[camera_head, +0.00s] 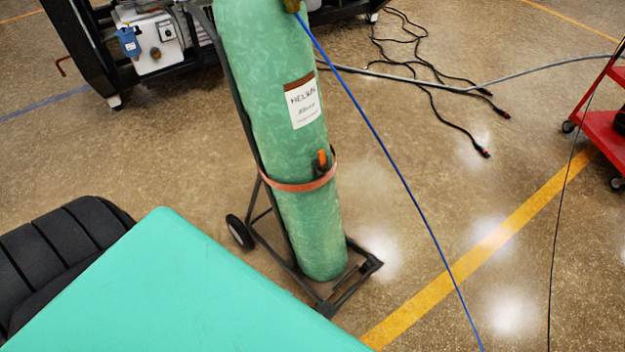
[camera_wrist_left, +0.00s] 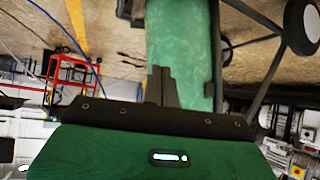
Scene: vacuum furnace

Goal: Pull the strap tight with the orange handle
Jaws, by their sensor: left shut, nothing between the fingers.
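The orange handle (camera_head: 322,160) sits on the front right of the orange-brown strap (camera_head: 298,187), which runs around a tall green gas cylinder (camera_head: 295,130). The cylinder leans upright in a dark hand cart (camera_head: 268,230). I cannot tell from here how tight the strap is. In the left wrist view, my left gripper (camera_wrist_left: 162,88) has its dark fingers together and empty, in front of the cylinder (camera_wrist_left: 182,45). The strap and handle cannot be made out in that view. The gripper's fingers do not show in the head view. My right gripper is in neither view.
A blue hose (camera_head: 385,150) runs from the cylinder top down to the right. Black cables (camera_head: 440,90) lie on the floor behind. A red cart (camera_head: 605,130) stands at the right edge. A black-framed machine (camera_head: 150,40) stands at the back left. Floor right of the cylinder is mostly clear.

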